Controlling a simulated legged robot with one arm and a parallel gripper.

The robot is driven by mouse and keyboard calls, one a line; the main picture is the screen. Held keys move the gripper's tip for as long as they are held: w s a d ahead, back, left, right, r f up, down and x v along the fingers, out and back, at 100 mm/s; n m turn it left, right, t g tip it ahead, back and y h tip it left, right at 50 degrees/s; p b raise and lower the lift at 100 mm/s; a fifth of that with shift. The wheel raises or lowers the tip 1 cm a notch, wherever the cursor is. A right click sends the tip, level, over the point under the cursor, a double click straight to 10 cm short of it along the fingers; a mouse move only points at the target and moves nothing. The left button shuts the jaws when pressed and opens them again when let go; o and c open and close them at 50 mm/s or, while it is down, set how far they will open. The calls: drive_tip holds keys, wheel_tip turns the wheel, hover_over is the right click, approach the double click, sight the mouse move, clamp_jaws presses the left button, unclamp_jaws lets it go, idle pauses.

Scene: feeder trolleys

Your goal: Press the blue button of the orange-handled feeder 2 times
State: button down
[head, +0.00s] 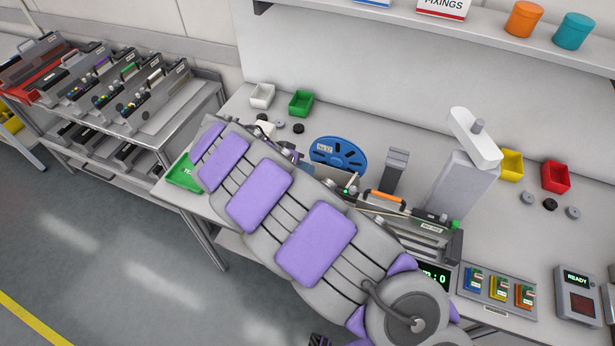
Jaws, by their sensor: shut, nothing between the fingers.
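The feeder with the orange handle (386,196) lies on the bench, right of the picture's middle. My arm covers much of its near left side. I cannot make out its blue button. A small green light (347,191) shows beside my arm, left of the orange handle. My arm crosses the middle of the head view, from the lower right to the upper left. My gripper is not distinguishable and seems hidden behind the arm, so its contact with the feeder cannot be told.
A blue reel (338,154) stands behind the arm. A grey post machine (462,185) stands right of the feeder. A partly covered display (437,275) and a tray of coloured modules (497,290) are in front. A trolley (178,108) with several feeders stands left.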

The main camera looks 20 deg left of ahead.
drive_tip(key=shift+d+f+b, duration=0.1)
drive_tip(key=shift+f+b, duration=0.55)
drive_tip(key=shift+b, duration=0.3)
idle(0.9)
drive_tip(key=shift+r, duration=0.15)
drive_tip(key=shift+s+r, duration=0.1)
drive_tip(key=shift+r, duration=0.55)
drive_tip(key=shift+r, duration=0.1)
wheel_tip(320, 180, up, 5)
drive_tip(key=shift+f+p, duration=0.15)
drive_tip(key=shift+p, duration=0.15)
idle(2.5)
